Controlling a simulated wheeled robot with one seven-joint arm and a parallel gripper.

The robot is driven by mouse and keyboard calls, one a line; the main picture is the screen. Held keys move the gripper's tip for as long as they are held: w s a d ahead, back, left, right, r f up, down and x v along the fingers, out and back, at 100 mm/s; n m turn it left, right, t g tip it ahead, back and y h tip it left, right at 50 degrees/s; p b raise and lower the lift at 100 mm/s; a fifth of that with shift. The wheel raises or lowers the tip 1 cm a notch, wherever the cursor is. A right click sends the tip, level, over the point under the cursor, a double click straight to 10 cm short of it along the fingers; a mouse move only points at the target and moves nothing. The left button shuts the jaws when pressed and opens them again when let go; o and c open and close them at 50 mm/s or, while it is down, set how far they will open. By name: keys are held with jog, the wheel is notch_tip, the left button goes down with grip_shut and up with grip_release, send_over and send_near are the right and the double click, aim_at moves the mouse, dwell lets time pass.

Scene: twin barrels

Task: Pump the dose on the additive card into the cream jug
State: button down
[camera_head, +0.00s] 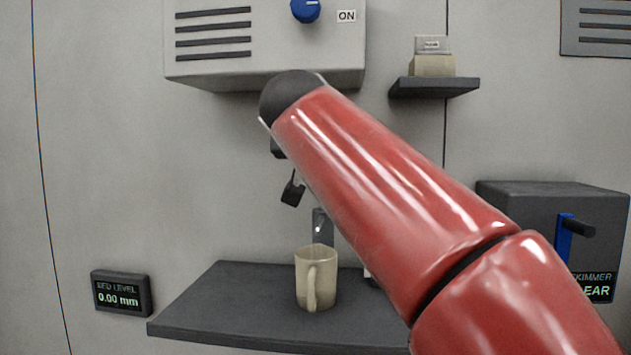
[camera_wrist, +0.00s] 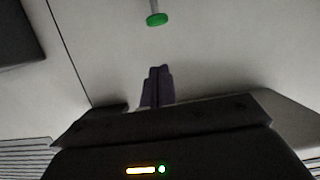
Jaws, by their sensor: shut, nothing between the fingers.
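A cream jug (camera_head: 316,278) stands upright on a dark shelf (camera_head: 235,300) in the head view, its handle facing me. A small grey fitting (camera_head: 322,228) shows just above and behind it. My gripper (camera_wrist: 157,72) shows its two dark fingers closed together and empty in the wrist view; in the head view my red arm mostly hides it. A green round cap (camera_wrist: 157,19) on a thin rod lies beyond the fingertips, apart from them. A small card (camera_head: 432,44) sits in a tan holder on the upper shelf; its print is too small to read.
A grey box with a blue knob (camera_head: 305,10) and an ON label hangs above. A display (camera_head: 122,293) reads BED LEVEL 0.00 mm. At right is a dark skimmer box (camera_head: 510,205) with a blue lever (camera_head: 563,240). The shelf left of the jug is clear.

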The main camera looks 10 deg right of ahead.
jog(key=shift+w+a+r, duration=0.1)
jog(key=shift+w+r, duration=0.35)
jog(key=shift+r, duration=0.2)
jog(key=x, duration=0.3)
jog(key=f+x, duration=0.1)
jog(key=x, duration=0.3)
jog(key=f+x, duration=0.1)
jog(key=x, duration=0.2)
jog(key=shift+f, duration=0.85)
